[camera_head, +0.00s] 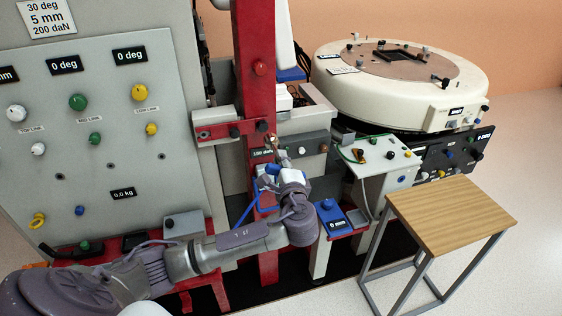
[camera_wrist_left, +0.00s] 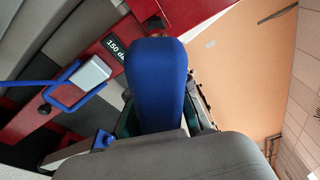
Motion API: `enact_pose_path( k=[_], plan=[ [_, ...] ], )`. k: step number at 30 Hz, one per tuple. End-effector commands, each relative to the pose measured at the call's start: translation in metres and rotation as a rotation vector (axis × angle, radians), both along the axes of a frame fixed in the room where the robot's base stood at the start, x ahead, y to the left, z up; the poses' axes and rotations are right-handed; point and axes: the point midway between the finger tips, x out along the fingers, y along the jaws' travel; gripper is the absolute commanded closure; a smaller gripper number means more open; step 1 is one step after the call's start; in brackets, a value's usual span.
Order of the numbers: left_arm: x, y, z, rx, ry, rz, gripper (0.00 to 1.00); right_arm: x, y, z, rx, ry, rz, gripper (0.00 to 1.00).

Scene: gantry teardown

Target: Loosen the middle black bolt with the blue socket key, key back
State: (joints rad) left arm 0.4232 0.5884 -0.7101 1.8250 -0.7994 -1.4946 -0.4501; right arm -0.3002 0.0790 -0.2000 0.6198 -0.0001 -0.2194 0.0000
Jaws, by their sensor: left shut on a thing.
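The blue socket key (camera_wrist_left: 160,80) fills the middle of the left wrist view, its blue body held between the dark fingers. In the head view a little of its blue (camera_head: 272,169) shows at the gripper's tip. Black bolts show on the crossbar, one to the left (camera_head: 204,133) and one near the upright (camera_head: 234,131). A black bolt head (camera_wrist_left: 154,24) also shows just beyond the key in the wrist view. Whether key and bolt touch is unclear. My right gripper is out of view.
A blue loop handle (camera_head: 243,213) and the "150 daN" label (camera_head: 262,156) are close to the gripper. The grey knob panel (camera_head: 110,160) stands left. A blue-topped box (camera_head: 331,216), small control desk (camera_head: 385,157) and wooden stool (camera_head: 453,213) stand right.

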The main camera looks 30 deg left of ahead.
Motion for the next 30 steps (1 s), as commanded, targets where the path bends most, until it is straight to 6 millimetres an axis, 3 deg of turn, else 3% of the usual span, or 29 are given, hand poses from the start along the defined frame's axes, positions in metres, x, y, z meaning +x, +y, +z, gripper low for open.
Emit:
enact_pose_path(
  k=[14, 30],
  plan=[
    [-0.002, 0.002, 0.004, 0.0, 0.003, 0.014, 1.0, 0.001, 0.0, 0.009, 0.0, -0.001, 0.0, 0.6],
    [0.025, 0.033, 0.001, 0.001, 0.003, 0.014, 1.0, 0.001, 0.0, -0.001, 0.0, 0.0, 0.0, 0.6]
  ],
)
